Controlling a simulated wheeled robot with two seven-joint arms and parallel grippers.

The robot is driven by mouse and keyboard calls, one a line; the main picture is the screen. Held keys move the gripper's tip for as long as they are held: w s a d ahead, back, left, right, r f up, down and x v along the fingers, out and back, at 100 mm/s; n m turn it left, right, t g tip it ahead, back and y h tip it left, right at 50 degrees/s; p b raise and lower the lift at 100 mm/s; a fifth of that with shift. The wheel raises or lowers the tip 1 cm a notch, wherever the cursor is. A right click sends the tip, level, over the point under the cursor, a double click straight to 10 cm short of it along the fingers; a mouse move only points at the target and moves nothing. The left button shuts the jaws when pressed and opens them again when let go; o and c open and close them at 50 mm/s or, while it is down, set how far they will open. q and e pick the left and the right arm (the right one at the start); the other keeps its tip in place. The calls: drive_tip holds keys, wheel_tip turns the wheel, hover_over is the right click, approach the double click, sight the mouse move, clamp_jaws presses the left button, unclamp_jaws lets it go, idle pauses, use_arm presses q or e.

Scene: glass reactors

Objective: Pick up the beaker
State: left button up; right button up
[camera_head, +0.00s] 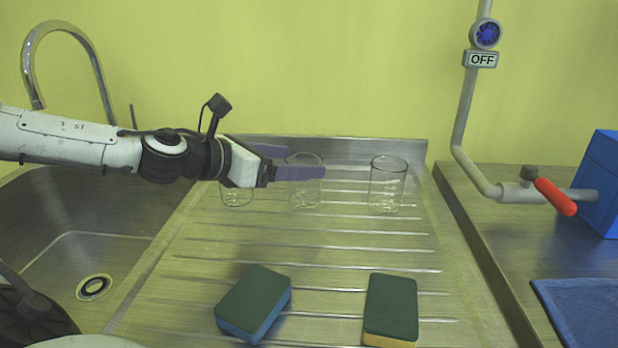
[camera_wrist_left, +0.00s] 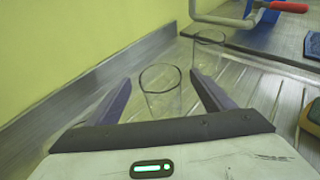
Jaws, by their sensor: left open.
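Three clear glass beakers stand upright in a row on the ridged metal drainboard. The middle beaker (camera_head: 305,196) is at the fingers of my left gripper (camera_head: 306,163); in the left wrist view this beaker (camera_wrist_left: 162,98) shows between the two open purple fingers (camera_wrist_left: 160,92). I cannot tell whether a finger touches it. The right beaker (camera_head: 387,186) stands apart, and it also shows farther off in the left wrist view (camera_wrist_left: 208,52). The left beaker (camera_head: 237,196) is partly hidden behind my left gripper. My right gripper is not in view.
A blue and green sponge (camera_head: 253,303) and a yellow and green sponge (camera_head: 391,308) lie at the front. A sink (camera_head: 60,240) with a tap (camera_head: 65,28) is at left. A pipe with a red-handled valve (camera_head: 555,196), a blue box (camera_head: 603,185) and a blue cloth (camera_head: 590,310) are at right.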

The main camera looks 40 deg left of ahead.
sight(316, 162)
use_arm(q)
drive_tip(key=shift+x, duration=0.8)
drive_tip(key=shift+w+d+f+p, duration=0.1)
drive_tip(key=shift+w+f+p, duration=0.05)
drive_tip(key=shift+w+p, duration=0.4)
drive_tip(key=p+x, duration=0.1)
drive_tip(key=x, duration=0.2)
drive_tip(key=shift+w+p, duration=0.4)
drive_tip(key=shift+w+f, duration=0.15)
drive_tip(key=c, duration=1.2)
